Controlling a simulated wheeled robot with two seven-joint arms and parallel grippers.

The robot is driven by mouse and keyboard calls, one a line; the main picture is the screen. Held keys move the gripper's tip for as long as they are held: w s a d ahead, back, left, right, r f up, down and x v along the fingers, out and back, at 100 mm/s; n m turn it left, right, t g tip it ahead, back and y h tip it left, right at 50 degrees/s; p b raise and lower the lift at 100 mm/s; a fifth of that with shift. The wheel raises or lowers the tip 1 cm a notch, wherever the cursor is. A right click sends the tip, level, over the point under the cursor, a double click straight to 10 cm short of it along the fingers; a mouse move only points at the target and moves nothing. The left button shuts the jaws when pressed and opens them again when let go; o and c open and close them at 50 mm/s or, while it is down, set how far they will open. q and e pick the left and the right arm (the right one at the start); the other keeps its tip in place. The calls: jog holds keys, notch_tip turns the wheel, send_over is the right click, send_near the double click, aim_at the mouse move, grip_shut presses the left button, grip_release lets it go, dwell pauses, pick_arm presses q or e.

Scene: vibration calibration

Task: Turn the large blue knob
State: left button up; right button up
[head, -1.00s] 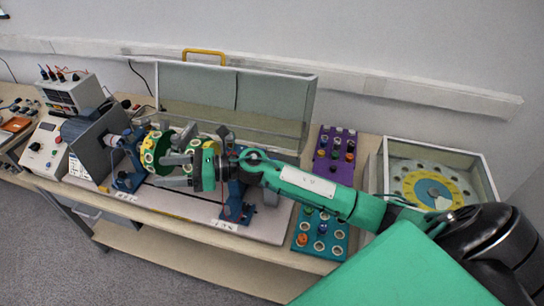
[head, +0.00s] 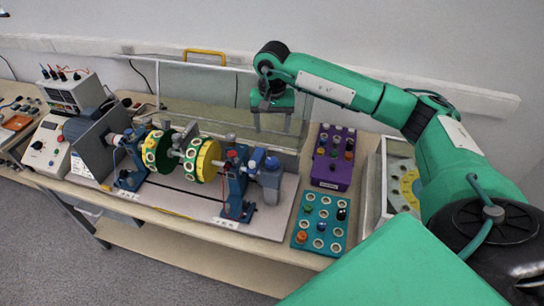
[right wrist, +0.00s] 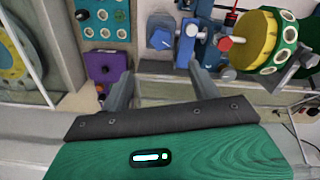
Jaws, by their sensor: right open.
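The large blue knob (head: 272,162) sits on top of a grey-blue block at the right end of the rotor rig. In the right wrist view the knob (right wrist: 160,39) looks like a dark blue polygon, lying beyond the fingertips and between their lines. My right gripper (head: 272,130) is open and empty, fingers pointing down, above and behind the knob and apart from it. Its two grey fingers also show in the right wrist view (right wrist: 161,77). My left gripper is not in view.
The rig carries yellow-green discs (head: 203,160) and a blue support (head: 236,183) left of the knob. A clear guard panel (head: 200,88) stands behind. A purple block (head: 333,170) and a teal block (head: 312,225) lie to the right, beside a glass-sided case (head: 375,190).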

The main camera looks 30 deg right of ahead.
aim_at(272, 161)
notch_tip(272, 161, down, 13)
jog(key=p, duration=0.6)
jog(key=shift+a+r, duration=0.1)
jog(key=shift+r, duration=0.05)
jog(key=shift+f, duration=0.35)
jog(key=c, duration=1)
jog(key=shift+o, duration=0.2)
